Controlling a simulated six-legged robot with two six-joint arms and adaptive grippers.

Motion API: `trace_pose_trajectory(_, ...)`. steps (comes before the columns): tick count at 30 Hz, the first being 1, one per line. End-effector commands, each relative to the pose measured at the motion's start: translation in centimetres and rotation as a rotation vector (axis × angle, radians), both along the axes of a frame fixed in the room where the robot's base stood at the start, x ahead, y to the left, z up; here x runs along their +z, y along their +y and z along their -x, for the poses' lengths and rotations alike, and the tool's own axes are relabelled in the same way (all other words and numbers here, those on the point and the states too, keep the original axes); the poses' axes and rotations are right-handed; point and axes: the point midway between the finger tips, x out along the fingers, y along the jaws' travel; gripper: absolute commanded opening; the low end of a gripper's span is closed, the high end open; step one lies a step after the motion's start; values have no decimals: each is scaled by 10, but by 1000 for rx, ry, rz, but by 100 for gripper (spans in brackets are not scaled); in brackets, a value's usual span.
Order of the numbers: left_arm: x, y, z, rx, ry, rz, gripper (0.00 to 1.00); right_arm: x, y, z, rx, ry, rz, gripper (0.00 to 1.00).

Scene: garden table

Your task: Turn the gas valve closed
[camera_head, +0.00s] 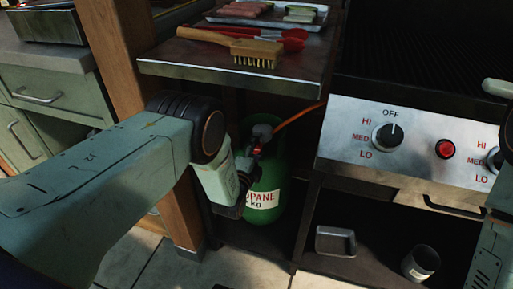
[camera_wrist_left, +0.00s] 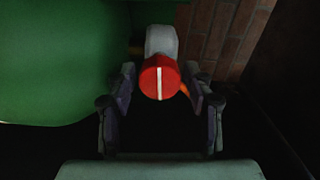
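The green propane tank (camera_head: 268,180) stands on the shelf under the side table, with a grey valve body (camera_head: 262,131) on top. The red round valve knob (camera_wrist_left: 158,79) has a white line that stands upright in the left wrist view. A bit of red, likely the knob, shows in the head view (camera_head: 257,150). My left gripper (camera_head: 248,162) is at the valve. In the left wrist view its two fingers (camera_wrist_left: 160,78) stand open on either side of the knob, with a gap visible on each side. My right gripper is out of view; only parts of that arm show at the right edge.
An orange hose (camera_head: 300,113) runs from the valve towards the grill. The side table (camera_head: 200,59), holding a brush (camera_head: 256,52) and a tray, overhangs the tank. A wooden post (camera_head: 181,220) stands left of it. The grill panel (camera_head: 345,140) is at right.

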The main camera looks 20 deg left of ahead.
Motion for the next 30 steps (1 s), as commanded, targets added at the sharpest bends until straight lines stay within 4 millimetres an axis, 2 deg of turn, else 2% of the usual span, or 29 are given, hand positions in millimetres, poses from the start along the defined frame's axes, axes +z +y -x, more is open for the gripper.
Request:
trace_pose_trajectory(10, 0, 0, 1, 1, 0, 0, 60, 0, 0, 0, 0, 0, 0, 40)
trace_pose_trajectory(14, -1, 1, 8, 1, 2, 1, 60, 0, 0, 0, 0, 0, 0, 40)
trace_pose_trajectory(20, -1, 1, 37, 1, 4, 1, 60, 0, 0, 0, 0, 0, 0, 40)
trace_pose_trajectory(30, -1, 4, 98, 1, 3, 1, 60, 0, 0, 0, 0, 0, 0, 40)
